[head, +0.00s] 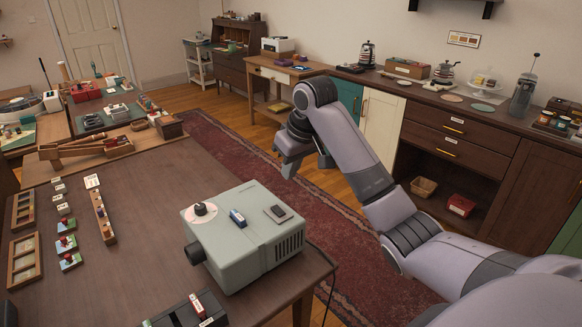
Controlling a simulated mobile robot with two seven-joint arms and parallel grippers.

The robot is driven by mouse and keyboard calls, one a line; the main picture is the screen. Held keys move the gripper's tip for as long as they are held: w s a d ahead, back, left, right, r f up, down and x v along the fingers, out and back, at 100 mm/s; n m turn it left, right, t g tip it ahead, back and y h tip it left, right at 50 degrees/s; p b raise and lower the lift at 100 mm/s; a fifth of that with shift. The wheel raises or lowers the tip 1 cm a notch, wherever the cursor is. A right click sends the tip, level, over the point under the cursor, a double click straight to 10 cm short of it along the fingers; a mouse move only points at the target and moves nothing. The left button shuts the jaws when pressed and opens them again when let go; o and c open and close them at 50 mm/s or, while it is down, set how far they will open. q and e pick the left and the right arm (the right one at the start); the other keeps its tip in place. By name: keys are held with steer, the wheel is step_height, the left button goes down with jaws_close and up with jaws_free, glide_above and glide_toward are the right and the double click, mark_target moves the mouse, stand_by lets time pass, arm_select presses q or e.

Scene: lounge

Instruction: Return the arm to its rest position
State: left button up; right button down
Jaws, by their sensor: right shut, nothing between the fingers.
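My right arm comes in from the lower right and bends at a raised elbow joint. Its right gripper (289,166) hangs down beyond the far right corner of the brown table (150,225), over the red rug. The gripper is shut, with nothing seen in it. It is apart from the projector (243,236), a grey-green box on the table. My left gripper is not in view.
Wooden trays (25,260) lie at left. A sideboard (450,130) stands behind the arm. The rug (345,240) is clear.

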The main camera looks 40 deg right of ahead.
steer(key=shift+s+r, duration=0.1)
steer(key=shift+r, duration=0.1)
steer(key=shift+f, duration=0.1)
stand_by(0.4)
steer(key=s+a+f+n, duration=0.1)
steer(key=s+a+f, duration=0.3)
steer(key=s+f, duration=0.4)
steer(key=s+a+f+n, duration=0.1)
steer(key=s+a+f, duration=0.4)
steer(key=f, duration=0.5)
steer(key=s+a+f, duration=0.1)
steer(key=s+a, duration=0.1)
steer(key=s, duration=0.8)
steer(key=s+a+f, duration=0.1)
steer(key=s, duration=0.9)
steer(key=w+a+f+t+y, duration=0.2)
steer(key=w+f+t, duration=0.4)
steer(key=f, duration=0.3)
steer(key=shift+w+a, duration=0.4)
steer(key=shift+a, duration=0.05)
